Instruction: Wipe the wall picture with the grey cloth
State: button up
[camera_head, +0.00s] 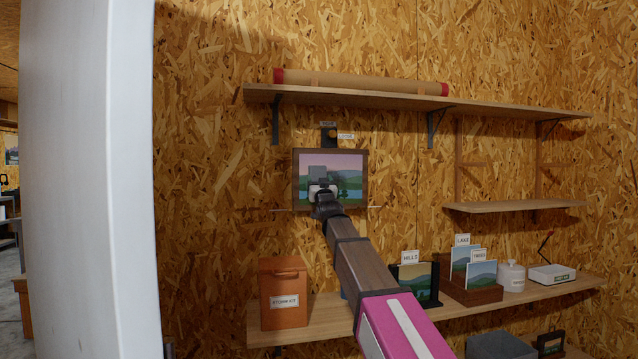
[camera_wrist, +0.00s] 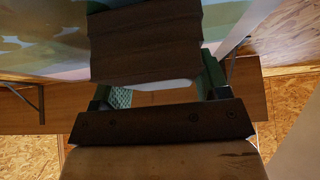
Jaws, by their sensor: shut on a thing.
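The wall picture (camera_head: 352,163) is a landscape in a dark wooden frame, hung on the chipboard wall below the upper shelf. My gripper (camera_head: 324,190) is in front of its lower left middle and hides part of it. I cannot tell whether the cloth touches the picture.
A long tube with red ends (camera_head: 360,83) lies on the upper shelf (camera_head: 400,98). On the lower shelf (camera_head: 543,293) stand a brown storm kit box (camera_head: 284,310), a card rack (camera_head: 470,292) and a white bottle (camera_head: 511,278). A white column (camera_head: 88,180) blocks the left.

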jog(key=shift+w+d, duration=0.25)
jog(key=shift+d, duration=0.75)
jog(key=shift+w+d, duration=0.25)
jog(key=shift+d, duration=0.7)
jog(key=shift+w+d, duration=0.4)
jog(key=shift+d, duration=0.8)
jog(key=shift+w+d, duration=0.4)
jog(key=shift+d, duration=0.85)
jog(key=shift+w+d, duration=0.4)
jog(key=shift+d, duration=0.95)
jog(key=shift+s, duration=0.1)
jog(key=shift+s+a, duration=0.5)
jog(key=shift+a, duration=1.45)
jog(key=shift+s+a, duration=0.55)
jog(key=shift+a, duration=1.35)
jog(key=shift+s+a, duration=0.5)
jog(key=shift+a, duration=1.45)
